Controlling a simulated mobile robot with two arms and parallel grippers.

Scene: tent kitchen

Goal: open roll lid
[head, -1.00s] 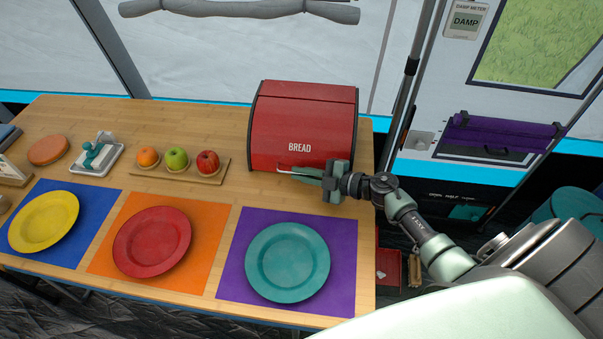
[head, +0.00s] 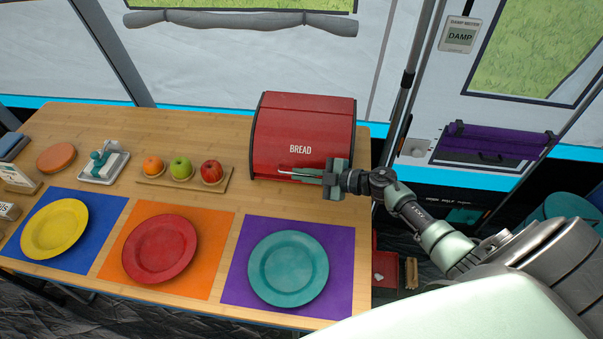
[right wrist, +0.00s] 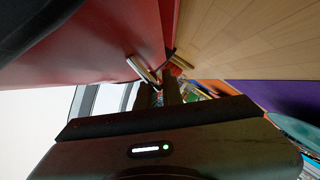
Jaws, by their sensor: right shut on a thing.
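The red bread box (head: 272,135) stands at the back right of the wooden table, with its curved roll lid (head: 318,130) marked BREAD on the front. The lid looks still mostly down. A thin metal handle (head: 297,172) runs along the lid's lower front. My right gripper (head: 318,177) is at the right part of this handle and shut on it. In the right wrist view, the handle (right wrist: 142,70) shows just beyond my dark fingers (right wrist: 163,88), beside the red lid. The box's inside is hidden. My left gripper is out of view.
A teal plate (head: 288,268) on a purple mat (head: 240,285) lies in front of the box. A wooden tray (head: 222,183) with fruit sits to its left. A tent pole (head: 407,85) rises at right. Bare table lies between box and mats.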

